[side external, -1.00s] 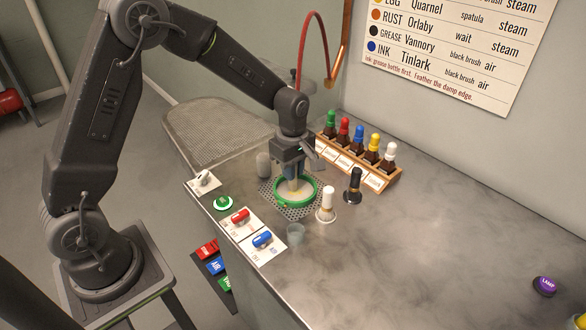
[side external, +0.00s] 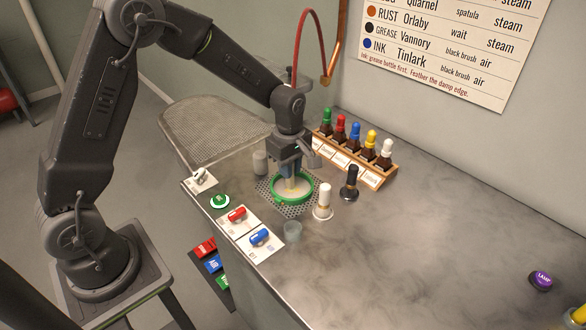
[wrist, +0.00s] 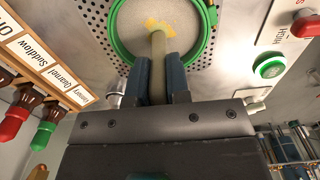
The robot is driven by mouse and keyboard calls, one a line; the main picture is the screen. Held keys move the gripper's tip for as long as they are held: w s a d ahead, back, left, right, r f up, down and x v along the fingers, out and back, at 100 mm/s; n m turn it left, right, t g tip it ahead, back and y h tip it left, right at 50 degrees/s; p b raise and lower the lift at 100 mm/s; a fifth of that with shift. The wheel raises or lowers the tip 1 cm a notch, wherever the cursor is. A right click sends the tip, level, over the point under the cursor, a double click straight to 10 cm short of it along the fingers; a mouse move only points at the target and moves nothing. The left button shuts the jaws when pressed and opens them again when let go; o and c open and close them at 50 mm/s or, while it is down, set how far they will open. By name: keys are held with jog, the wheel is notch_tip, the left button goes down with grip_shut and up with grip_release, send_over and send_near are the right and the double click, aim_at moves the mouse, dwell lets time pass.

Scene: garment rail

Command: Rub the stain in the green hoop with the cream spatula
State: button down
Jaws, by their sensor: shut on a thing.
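My gripper (side external: 290,173) is above the green hoop, shut on the cream spatula (wrist: 158,52). The spatula points down into the hoop, its lower end at or very near the cloth. The green hoop (side external: 307,198) lies on the perforated plate and holds pale cloth; its ring also shows in the wrist view (wrist: 117,45). A ragged yellow stain (wrist: 151,23) is near the middle of the cloth, right by the spatula's end. I cannot tell whether the end presses on it. In the side view the gripper hides part of the cloth.
A white-handled brush (side external: 324,198) and a black brush (side external: 350,184) stand right of the hoop. A clear cup (side external: 292,232) is in front. Behind is a wooden rack (side external: 371,178) of dropper bottles. Red (side external: 237,214) and blue (side external: 259,237) switches are front left. The counter's right side is mostly clear.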

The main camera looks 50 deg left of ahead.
jog(key=shift+a+f, duration=0.1)
jog(key=shift+a, duration=0.1)
jog(key=shift+d, duration=0.1)
jog(key=shift+d, duration=1)
jog(key=shift+a, duration=0.1)
jog(key=shift+a, duration=1)
jog(key=shift+d, duration=0.15)
jog(key=shift+d, duration=1)
